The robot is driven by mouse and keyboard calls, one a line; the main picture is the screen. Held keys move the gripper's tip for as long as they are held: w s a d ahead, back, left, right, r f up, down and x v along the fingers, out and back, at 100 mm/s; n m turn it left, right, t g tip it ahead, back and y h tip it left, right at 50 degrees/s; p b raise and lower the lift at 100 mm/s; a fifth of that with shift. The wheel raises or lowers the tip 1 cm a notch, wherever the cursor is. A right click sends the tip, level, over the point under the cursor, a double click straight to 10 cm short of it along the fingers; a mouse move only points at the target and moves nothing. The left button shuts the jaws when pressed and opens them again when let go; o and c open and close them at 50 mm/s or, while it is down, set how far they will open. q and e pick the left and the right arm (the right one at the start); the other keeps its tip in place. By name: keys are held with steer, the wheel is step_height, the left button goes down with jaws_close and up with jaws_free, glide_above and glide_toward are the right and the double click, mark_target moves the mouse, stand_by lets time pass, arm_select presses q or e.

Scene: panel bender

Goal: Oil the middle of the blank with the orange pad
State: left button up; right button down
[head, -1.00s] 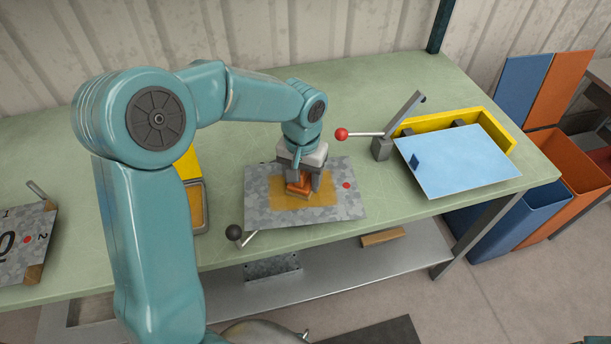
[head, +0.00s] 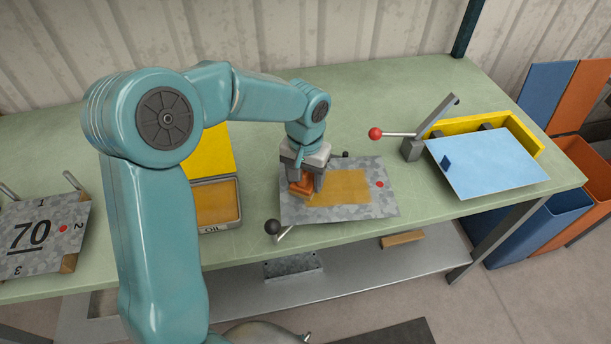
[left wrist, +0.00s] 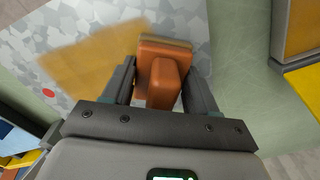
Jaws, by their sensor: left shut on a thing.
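The blank (head: 292,212) is a mottled grey sheet with a red dot at its right, lying on the green bench. A yellow-brown oil film (head: 345,187) covers its middle; the film also shows in the left wrist view (left wrist: 85,68). My left gripper (head: 307,180) is shut on the orange pad (head: 300,188), whose block shows between the fingers in the left wrist view (left wrist: 164,68). The pad is at the left edge of the film, low over the blank; I cannot tell whether it touches. My right gripper is out of view.
The oil tin (head: 217,202), with a raised yellow lid (head: 212,150), stands left of the blank. A black-knobbed lever (head: 272,227) is at the blank's front left. A red-knobbed lever (head: 376,134) and a blue sheet (head: 487,163) are right. A plate marked 70 (head: 40,240) is far left.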

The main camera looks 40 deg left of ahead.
arm_select(q)
steer(key=shift+s+a+r+p, duration=0.1)
steer(key=shift+a+r+p, duration=0.1)
steer(key=shift+r+p, duration=0.1)
steer(key=shift+r, duration=0.8)
steer(key=shift+w+d+r+p, duration=0.2)
steer(key=shift+d+r+p, duration=0.15)
steer(key=shift+p, duration=0.2)
steer(key=shift+a+r+p, duration=0.25)
steer(key=shift+r+p, duration=0.6)
steer(key=shift+r, duration=0.25)
step_height(320, 180, up, 2)
steer(key=shift+d+r+p, duration=0.15)
steer(key=shift+p, duration=0.7)
steer(key=shift+s+r, duration=0.1)
steer(key=shift+r, duration=0.25)
